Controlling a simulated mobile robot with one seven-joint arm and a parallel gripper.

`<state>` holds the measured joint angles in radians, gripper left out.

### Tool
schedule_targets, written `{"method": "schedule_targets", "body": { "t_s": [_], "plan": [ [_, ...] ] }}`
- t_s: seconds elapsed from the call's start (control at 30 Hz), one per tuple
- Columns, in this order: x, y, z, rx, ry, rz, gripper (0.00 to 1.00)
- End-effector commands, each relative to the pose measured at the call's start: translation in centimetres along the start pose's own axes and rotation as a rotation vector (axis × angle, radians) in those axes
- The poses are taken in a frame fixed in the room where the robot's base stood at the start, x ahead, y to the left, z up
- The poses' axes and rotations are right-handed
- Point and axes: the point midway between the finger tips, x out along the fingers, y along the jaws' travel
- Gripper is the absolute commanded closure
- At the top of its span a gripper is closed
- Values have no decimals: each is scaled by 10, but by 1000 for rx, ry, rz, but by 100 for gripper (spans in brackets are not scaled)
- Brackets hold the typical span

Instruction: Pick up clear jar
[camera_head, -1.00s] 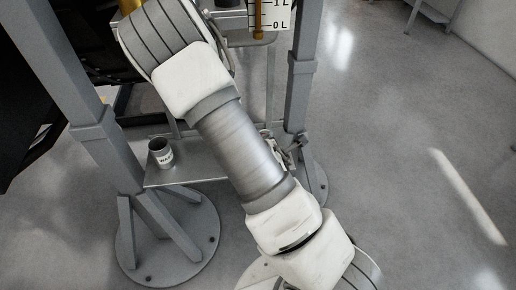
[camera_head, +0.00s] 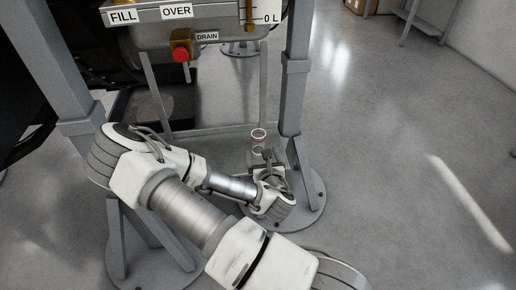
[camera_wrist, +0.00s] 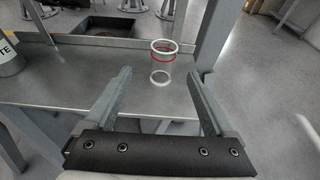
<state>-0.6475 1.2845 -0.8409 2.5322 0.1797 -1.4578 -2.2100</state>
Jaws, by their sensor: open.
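The clear jar (camera_wrist: 161,64) stands upright on the grey shelf (camera_wrist: 60,90). It is see-through, with a white rim and a red ring below the rim. In the head view the jar (camera_head: 258,136) shows just beyond my gripper (camera_head: 266,158), its lower part partly hidden by the gripper. In the wrist view my gripper (camera_wrist: 158,95) is open and empty. Its two fingers point toward the jar, which lies ahead of and between the fingertips, apart from both.
A grey can lettered "TE" (camera_wrist: 8,55) stands at the shelf's left in the wrist view. A stand post (camera_head: 296,75) rises at the shelf's right side. A box with a red drain knob (camera_head: 181,55) hangs above. Open floor lies to the right.

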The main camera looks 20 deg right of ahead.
Motion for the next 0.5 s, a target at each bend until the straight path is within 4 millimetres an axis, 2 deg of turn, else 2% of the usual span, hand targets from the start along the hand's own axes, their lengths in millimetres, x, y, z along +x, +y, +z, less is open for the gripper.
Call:
{"method": "schedule_targets", "body": {
  "t_s": [0.03,0.3,0.5],
  "plan": [
    [6,0,-4,3,-5,1,11],
    [65,-1,-1,5,-4,0,11],
    [94,-1,-1,4,-1,0,11]
  ]
}}
